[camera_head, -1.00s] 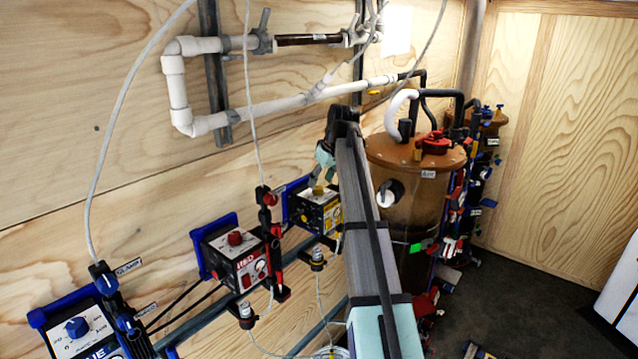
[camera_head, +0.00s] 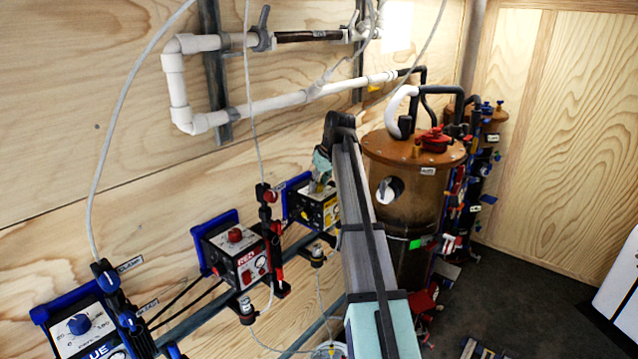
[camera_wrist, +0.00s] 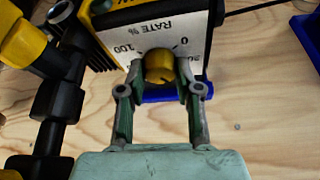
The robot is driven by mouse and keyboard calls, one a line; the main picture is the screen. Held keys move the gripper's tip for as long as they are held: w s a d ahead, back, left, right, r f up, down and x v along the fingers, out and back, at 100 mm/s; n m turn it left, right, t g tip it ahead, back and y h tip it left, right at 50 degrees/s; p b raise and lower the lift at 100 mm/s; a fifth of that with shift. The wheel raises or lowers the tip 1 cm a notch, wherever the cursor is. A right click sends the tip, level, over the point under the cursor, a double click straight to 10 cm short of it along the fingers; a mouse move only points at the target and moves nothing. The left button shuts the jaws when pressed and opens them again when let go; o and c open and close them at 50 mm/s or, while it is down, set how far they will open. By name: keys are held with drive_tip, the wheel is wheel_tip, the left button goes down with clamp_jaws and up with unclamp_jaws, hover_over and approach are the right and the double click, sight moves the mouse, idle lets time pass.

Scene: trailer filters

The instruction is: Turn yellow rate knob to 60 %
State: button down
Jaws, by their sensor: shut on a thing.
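The yellow rate knob (camera_wrist: 159,68) sits on the white dial face of the yellow pump box (camera_wrist: 130,18), between my two fingers in the wrist view. The dial face (camera_wrist: 165,35) reads "RATE %" with 0 and 100 marks, upside down in that view. My gripper (camera_wrist: 160,80) is shut on the knob, one finger on each side. The knob's pointer is too unclear to read a setting. In the head view the yellow pump box (camera_head: 322,212) is on the wall rail, with my gripper (camera_head: 320,185) over its top; my arm hides its right side.
A red pump box (camera_head: 240,258) and a blue pump box (camera_head: 85,335) stand to the left. White pipes (camera_head: 270,108) run above on the wooden wall. A brown tank (camera_head: 412,190) is right of my arm. Yellow and black fittings (camera_wrist: 60,75) lie left in the wrist view.

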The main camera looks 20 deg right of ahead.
drive_tip(key=shift+m, duration=0.3)
drive_tip(key=m+h, duration=0.2)
drive_tip(key=m, duration=0.2)
drive_tip(key=shift+a+p, duration=0.2)
drive_tip(key=shift+p, duration=0.15)
drive_tip(key=m+h, duration=0.1)
drive_tip(key=m, duration=0.4)
drive_tip(key=shift+g+h, duration=0.3)
drive_tip(key=shift+h, duration=0.1)
drive_tip(key=c, duration=0.8)
unclamp_jaws()
drive_tip(key=v, duration=1.2)
